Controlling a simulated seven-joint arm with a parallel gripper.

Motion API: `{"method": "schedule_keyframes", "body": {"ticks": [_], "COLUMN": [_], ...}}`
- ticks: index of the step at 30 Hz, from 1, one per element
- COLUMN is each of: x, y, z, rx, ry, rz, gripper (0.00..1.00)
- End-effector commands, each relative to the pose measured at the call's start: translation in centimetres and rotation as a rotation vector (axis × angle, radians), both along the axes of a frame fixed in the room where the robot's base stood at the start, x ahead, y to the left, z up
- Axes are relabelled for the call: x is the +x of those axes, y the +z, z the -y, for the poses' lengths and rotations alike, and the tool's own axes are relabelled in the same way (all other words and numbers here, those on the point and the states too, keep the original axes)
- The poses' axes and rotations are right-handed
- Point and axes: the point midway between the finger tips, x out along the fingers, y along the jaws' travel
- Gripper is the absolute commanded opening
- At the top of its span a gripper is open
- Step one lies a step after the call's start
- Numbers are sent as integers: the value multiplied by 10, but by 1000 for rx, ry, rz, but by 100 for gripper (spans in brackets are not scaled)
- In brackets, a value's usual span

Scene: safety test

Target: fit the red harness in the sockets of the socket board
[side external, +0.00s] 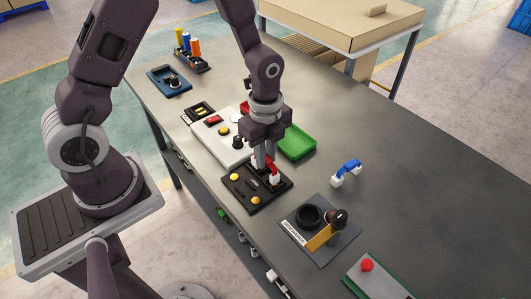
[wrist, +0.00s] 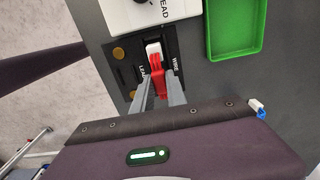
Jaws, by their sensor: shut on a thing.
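The socket board (side external: 238,196) is a black plate with yellow round studs and lettering, lying flat on the table; it also shows in the wrist view (wrist: 125,72). The red harness (side external: 271,165) has white end connectors; one white end shows low over the board's right part. My gripper (side external: 266,166) points down over the board with its fingers shut on the red harness. In the wrist view the red part of the harness (wrist: 158,78) is between my fingertips (wrist: 159,90), with a white end beyond it. Whether the ends sit inside the sockets cannot be told.
A blue harness (side external: 347,169) lies on the table to the right. A green tray (side external: 297,143) and a white panel (side external: 231,150) are behind the board. A grey plate with a black ring and knob (side external: 318,240) stands in front right.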

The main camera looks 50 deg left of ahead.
Motion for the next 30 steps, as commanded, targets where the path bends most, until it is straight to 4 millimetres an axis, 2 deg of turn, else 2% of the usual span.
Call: {"method": "schedule_keyframes", "body": {"ticks": [18, 19, 22, 29, 30], "x": [0, 0, 0, 0, 0], "y": [-9, -9, -9, -9, -9], "z": [0, 0, 0, 0, 0], "rx": [0, 0, 0, 0, 0], "ry": [-1, -1, -1, 0, 0], "rz": [-1, 0, 0, 0, 0], "gripper": [0, 21, 41, 43, 49]}}
